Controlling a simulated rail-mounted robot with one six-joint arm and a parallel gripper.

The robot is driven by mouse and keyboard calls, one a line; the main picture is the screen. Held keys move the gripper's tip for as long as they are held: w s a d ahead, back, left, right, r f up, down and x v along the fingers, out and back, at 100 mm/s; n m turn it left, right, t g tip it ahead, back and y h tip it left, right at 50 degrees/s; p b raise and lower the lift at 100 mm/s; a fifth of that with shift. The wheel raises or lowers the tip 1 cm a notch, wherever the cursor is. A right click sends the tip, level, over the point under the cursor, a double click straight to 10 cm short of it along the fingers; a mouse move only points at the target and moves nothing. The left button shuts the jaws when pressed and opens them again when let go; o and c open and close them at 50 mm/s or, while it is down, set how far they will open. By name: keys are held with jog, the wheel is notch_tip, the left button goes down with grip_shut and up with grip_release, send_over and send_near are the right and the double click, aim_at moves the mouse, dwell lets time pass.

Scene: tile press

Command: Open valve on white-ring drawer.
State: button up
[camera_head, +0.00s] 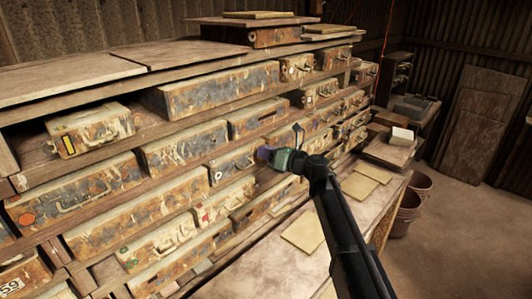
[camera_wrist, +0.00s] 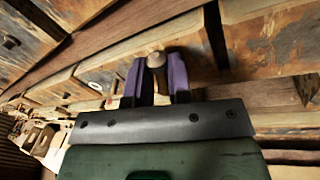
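My gripper (camera_head: 262,153), with purple fingers, is at the front of the drawer rack in the head view. In the wrist view its fingers (camera_wrist: 158,72) are close together, one on each side of a small round pale knob (camera_wrist: 156,60). The knob fills the gap between the tips, so the gripper looks shut on it. A drawer with a whitish ring mark (camera_head: 217,175) is left of my gripper in the head view. A pale ring mark (camera_wrist: 95,86) also shows on a drawer front in the wrist view. The knob is hidden in the head view.
Worn drawers with handles and coloured marks fill the rack (camera_head: 130,148) closely around my gripper. A bench (camera_head: 265,265) with flat tiles (camera_head: 304,231) lies below. Buckets (camera_head: 407,212) stand on the floor at right, where there is free room.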

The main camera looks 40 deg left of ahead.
grip_shut()
jog(key=shift+s+r+n+p, duration=0.2)
jog(key=shift+n+p, duration=0.2)
jog(key=shift+n, duration=0.2)
jog(key=shift+s+n+h, duration=0.15)
jog(key=shift+n+h, duration=0.15)
jog(key=shift+n, duration=0.3)
jog(key=shift+s+f+n+p, duration=0.1)
jog(key=shift+n+p, duration=0.25)
jog(key=shift+n, duration=0.35)
jog(key=o, duration=0.5)
grip_release()
jog(key=shift+o, duration=0.2)
jog(key=w+d, duration=0.1)
jog(key=d, duration=0.9)
jog(key=shift+d+r+p, duration=0.35)
